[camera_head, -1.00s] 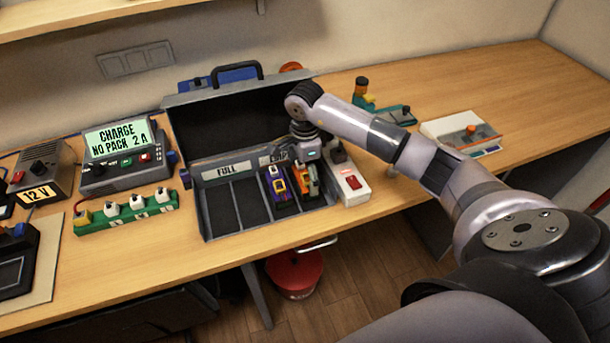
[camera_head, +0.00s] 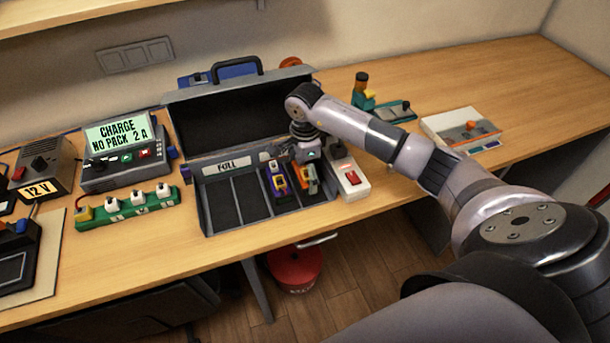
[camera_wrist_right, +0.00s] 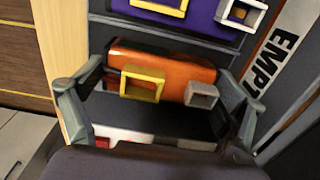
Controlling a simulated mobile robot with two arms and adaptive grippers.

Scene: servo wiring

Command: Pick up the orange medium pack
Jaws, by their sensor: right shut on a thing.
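The orange medium pack (camera_head: 311,182) sits upright in the right part of the open grey case (camera_head: 206,214), in the section with the EMPTY label. My right gripper (camera_head: 309,163) reaches down over it from above. In the right wrist view the orange pack (camera_wrist_right: 165,72) lies between the two fingers (camera_wrist_right: 157,112), and the gripper is shut on it. A yellow and a grey square connector frame show on its face. I cannot tell whether it is clear of the case floor. My left gripper is not in view.
A purple pack (camera_head: 278,183) stands close beside the orange one, to its left. The compartments under the FULL label (camera_head: 227,165) look empty. A white switch box (camera_head: 351,180) stands against the case's right side. A charger (camera_head: 124,158) and green strip (camera_head: 128,206) are at left.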

